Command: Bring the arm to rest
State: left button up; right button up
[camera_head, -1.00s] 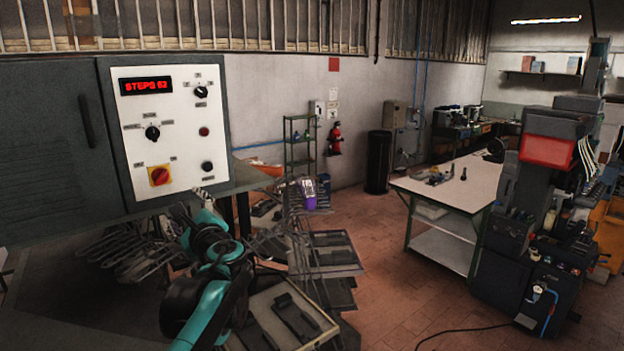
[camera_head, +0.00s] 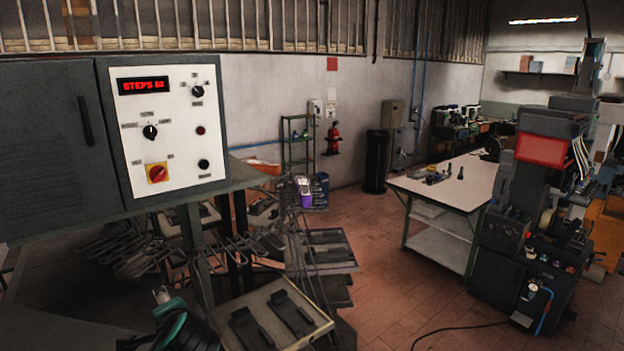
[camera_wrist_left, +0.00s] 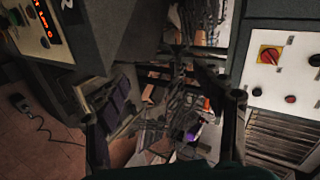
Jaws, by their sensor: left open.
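Part of my left arm (camera_head: 178,328), teal and black, shows at the bottom left of the head view, low in front of the machine. I cannot make out its fingers there. In the left wrist view my left gripper (camera_wrist_left: 165,115) has its two dark fingers wide apart, with nothing held between them. The white control panel (camera_head: 183,118) on the grey cabinet is clear of my arm in the head view. It has a red lit display, knobs and a red-and-yellow switch (camera_head: 157,172). The switch also shows in the wrist view (camera_wrist_left: 269,55). My right gripper is not in view.
A tray (camera_head: 318,328) with dark parts lies close to the right of my arm. Wire racks (camera_head: 130,250) and more trays (camera_head: 327,238) surround the machine. A white-topped table (camera_head: 472,178) and a dark machine (camera_head: 535,220) stand at the right. Open tiled floor lies between.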

pick_arm(q)
jog(key=s+d+f+n+g+h+b, duration=0.1)
jog(key=s+d+f+n+h, duration=0.4)
jog(key=s+f, duration=0.35)
jog(key=s+d+f+n+g+h+b, duration=0.15)
jog(key=s+d+f+n, duration=0.25)
jog(key=s+d+f, duration=0.45)
notch_tip(320, 180, down, 31)
jog(key=w+a+b, duration=0.2)
jog(key=b, duration=2.6)
jog(key=shift+a+r+h, duration=0.2)
jog(key=shift+a+h, duration=0.05)
jog(key=shift+h, duration=0.1)
